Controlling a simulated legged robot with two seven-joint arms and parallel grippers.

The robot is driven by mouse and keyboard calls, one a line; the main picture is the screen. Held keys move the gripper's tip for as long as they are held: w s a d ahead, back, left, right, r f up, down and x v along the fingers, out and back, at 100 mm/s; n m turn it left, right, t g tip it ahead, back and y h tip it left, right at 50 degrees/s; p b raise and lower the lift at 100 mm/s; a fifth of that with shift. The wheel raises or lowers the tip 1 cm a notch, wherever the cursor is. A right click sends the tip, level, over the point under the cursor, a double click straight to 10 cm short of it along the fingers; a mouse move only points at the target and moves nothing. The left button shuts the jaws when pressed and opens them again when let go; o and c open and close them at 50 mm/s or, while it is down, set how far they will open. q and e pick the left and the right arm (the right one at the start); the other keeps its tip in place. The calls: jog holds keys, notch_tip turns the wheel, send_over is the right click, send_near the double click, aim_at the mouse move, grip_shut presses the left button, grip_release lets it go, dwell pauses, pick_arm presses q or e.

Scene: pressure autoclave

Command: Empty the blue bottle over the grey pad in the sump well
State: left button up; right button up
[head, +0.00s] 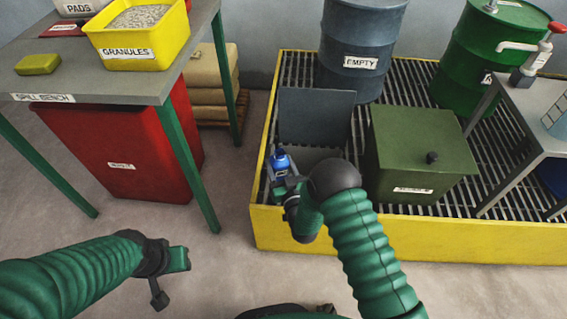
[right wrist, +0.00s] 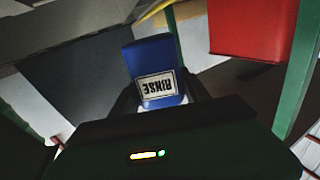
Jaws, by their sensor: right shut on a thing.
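The blue bottle (head: 280,162) is in the grip of my right gripper (head: 284,181), over the left front part of the yellow-edged sump. In the right wrist view the bottle (right wrist: 150,58) sits between the fingers, its RINSE label reading upside down. The sump well (head: 312,156) is open just right of the bottle, with a dark flat panel (head: 316,116) standing up behind it. My right arm and gripper hide much of the well. I cannot make out the grey pad. My left gripper (head: 182,260) is empty above the floor; its finger gap is unclear.
A green lidded box (head: 417,150) stands on the grating right of the well. An EMPTY drum (head: 361,45) and a green drum (head: 490,55) stand behind. The spill bench (head: 110,78) and red bin (head: 130,150) are left. Floor between bench and sump is clear.

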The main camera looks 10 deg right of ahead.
aim_at(280, 160)
notch_tip(280, 160, up, 3)
jog(key=p, duration=0.2)
jog(key=shift+r+p, duration=0.15)
jog(key=shift+p, duration=0.15)
